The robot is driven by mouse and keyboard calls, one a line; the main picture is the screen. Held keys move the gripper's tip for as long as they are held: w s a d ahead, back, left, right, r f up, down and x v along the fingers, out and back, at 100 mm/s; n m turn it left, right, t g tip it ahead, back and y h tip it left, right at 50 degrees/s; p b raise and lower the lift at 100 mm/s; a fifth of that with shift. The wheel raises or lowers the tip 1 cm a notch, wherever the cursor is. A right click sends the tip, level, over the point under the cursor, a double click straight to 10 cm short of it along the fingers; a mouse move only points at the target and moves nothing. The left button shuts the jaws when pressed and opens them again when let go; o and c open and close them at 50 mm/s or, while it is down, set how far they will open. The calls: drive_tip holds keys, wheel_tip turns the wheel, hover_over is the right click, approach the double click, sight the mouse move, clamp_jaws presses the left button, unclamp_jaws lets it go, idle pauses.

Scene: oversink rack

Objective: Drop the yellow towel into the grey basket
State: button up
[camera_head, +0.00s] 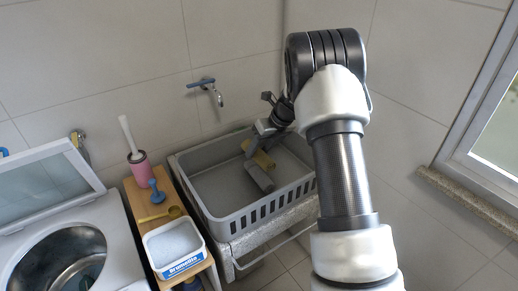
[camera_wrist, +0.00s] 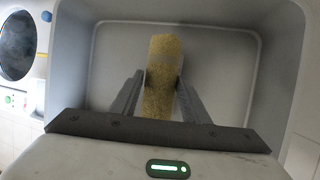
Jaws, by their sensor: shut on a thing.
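The grey basket (camera_head: 263,211) is an open rectangular bin with slotted sides, standing on a pale sink ledge left of my arm. My gripper (camera_head: 257,150) reaches over it from the right and points down into it. The yellow towel (camera_head: 264,160) is a narrow bundle between the fingers. In the wrist view my gripper (camera_wrist: 158,100) is shut on the towel (camera_wrist: 162,55), one finger on each side. The basket (camera_wrist: 285,60) surrounds it there, and its floor lies beyond. Whether the towel touches the floor is hard to tell. A dark grey block-like shape shows just below the towel in the head view.
A washing machine (camera_head: 108,225) with its lid raised stands at the left. A wooden shelf (camera_head: 139,208) beside the basket holds a pink-based brush (camera_head: 140,168), a blue item and a white tub (camera_head: 174,246). A tap (camera_head: 212,92) juts from the wall behind. A window sill is at right.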

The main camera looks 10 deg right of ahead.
drive_tip(key=o, duration=1.1)
drive_tip(key=v, duration=1.7)
drive_tip(key=shift+d+r, duration=0.1)
drive_tip(key=shift+r, duration=0.15)
drive_tip(key=s+a+r+n+h, duration=0.1)
drive_tip(key=s+a+r+n, duration=0.1)
drive_tip(key=s+r+n, duration=0.4)
drive_tip(key=s+a+r+n+t, duration=0.1)
drive_tip(key=s+a+n, duration=0.2)
drive_tip(key=s+n, duration=0.6)
drive_tip(key=s+a+r+n+h, duration=0.1)
drive_tip(key=s+a+r+n, duration=0.1)
drive_tip(key=s+r+n, duration=0.35)
drive_tip(key=s+f+n, duration=0.1)
drive_tip(key=s+n, duration=0.2)
drive_tip(key=s, duration=0.1)
drive_tip(key=s+f+n+t+h, duration=0.1)
drive_tip(key=s+f+n, duration=0.1)
drive_tip(key=s+n, duration=0.2)
drive_tip(key=s+f+n+h, duration=0.1)
drive_tip(key=s+n, duration=0.3)
drive_tip(key=s, duration=0.1)
drive_tip(key=shift+d+f+n, duration=0.15)
drive_tip(key=shift+f+n, duration=0.05)
drive_tip(key=shift+n, duration=0.05)
